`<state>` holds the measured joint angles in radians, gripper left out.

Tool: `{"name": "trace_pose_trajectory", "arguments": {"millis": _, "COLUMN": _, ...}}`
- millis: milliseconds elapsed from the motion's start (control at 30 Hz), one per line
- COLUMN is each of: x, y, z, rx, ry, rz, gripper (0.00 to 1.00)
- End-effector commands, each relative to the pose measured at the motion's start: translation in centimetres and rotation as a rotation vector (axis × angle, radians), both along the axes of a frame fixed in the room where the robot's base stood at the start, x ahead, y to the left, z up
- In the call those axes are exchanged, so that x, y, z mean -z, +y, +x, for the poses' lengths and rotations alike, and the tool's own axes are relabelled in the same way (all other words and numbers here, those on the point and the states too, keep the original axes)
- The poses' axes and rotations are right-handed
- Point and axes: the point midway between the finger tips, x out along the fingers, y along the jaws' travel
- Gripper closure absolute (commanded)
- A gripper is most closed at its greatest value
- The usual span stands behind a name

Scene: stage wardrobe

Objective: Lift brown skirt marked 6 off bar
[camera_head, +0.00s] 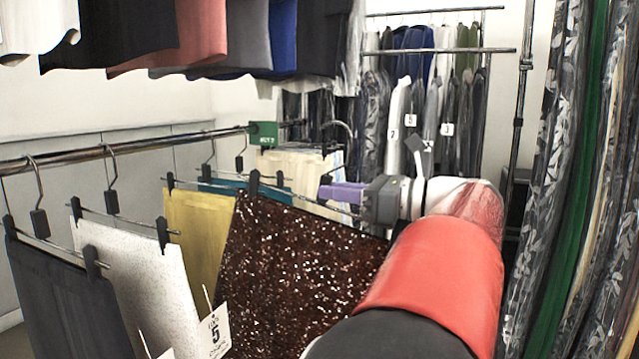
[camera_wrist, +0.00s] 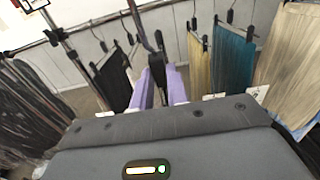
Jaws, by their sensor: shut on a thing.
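The brown sequinned skirt (camera_head: 290,262) hangs from a clip hanger in the head view, its right edge hidden behind my arm. My gripper (camera_head: 338,192) has purple fingers and is shut on the dark block under that hanger's hook (camera_head: 343,127). In the wrist view, my gripper (camera_wrist: 158,85) has the dark hanger stem (camera_wrist: 155,62) between its fingers. The hook appears to the right of the bar (camera_head: 130,147), apart from it in the picture. No 6 is readable.
Dark grey (camera_head: 60,300), white (camera_head: 140,285) and yellow (camera_head: 195,230) skirts hang close on the left. Teal (camera_wrist: 233,60) and cream (camera_wrist: 287,65) ones hang behind. Garments (camera_head: 260,35) hang overhead. Plastic-covered clothes (camera_head: 560,200) line the right side.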

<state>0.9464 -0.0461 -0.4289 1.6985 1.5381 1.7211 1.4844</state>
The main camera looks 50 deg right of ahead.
Motion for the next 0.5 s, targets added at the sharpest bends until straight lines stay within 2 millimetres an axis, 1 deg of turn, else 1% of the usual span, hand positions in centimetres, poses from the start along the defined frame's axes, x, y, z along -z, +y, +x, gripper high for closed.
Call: {"name": "trace_pose_trajectory", "arguments": {"millis": 500, "x": 0.0, "y": -2.2, "z": -5.7, "rx": 0.002, "ry": -0.001, "rz": -0.001, "gripper": 1.00}}
